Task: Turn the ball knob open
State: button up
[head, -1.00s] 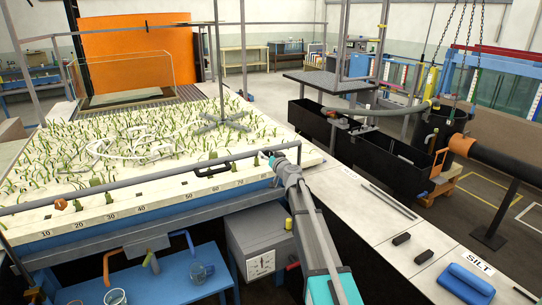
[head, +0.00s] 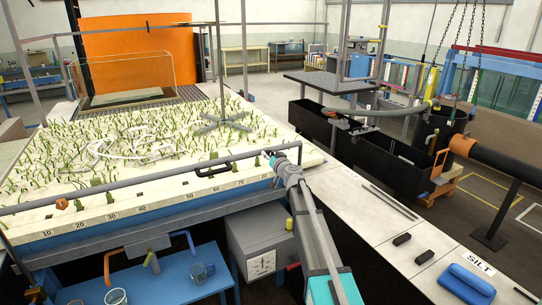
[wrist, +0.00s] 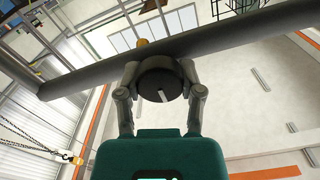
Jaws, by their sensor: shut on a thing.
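My gripper (wrist: 160,88) is seen from behind in the wrist view. Its two grey fingers are closed on either side of a dark round knob (wrist: 150,84) with a short white mark on its face, tilted from upright. The knob sits against a thick grey pipe (wrist: 235,38) that crosses the view. In the head view my gripper (head: 272,160) is at the right end of the long grey rail along the front of the planted flume bed. The knob is too small and covered to make out there.
The flume bed (head: 180,188) with green plants and a numbered scale lies left of my arm. A blue bench (head: 165,285) with glass beakers and a grey dial box (head: 262,262) stand below. A pale counter (head: 365,225) with dark bars and a blue block lies right.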

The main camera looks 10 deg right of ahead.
jog(key=shift+d+m, duration=0.1)
jog(key=shift+m, duration=0.2)
jog(key=m, duration=0.4)
jog(key=shift+w, duration=0.1)
jog(key=m, duration=0.4)
jog(key=shift+m, duration=0.4)
jog(key=m, duration=0.4)
jog(key=shift+m, duration=2.1)
jog(key=o, duration=1.2)
jog(key=shift+c, duration=0.2)
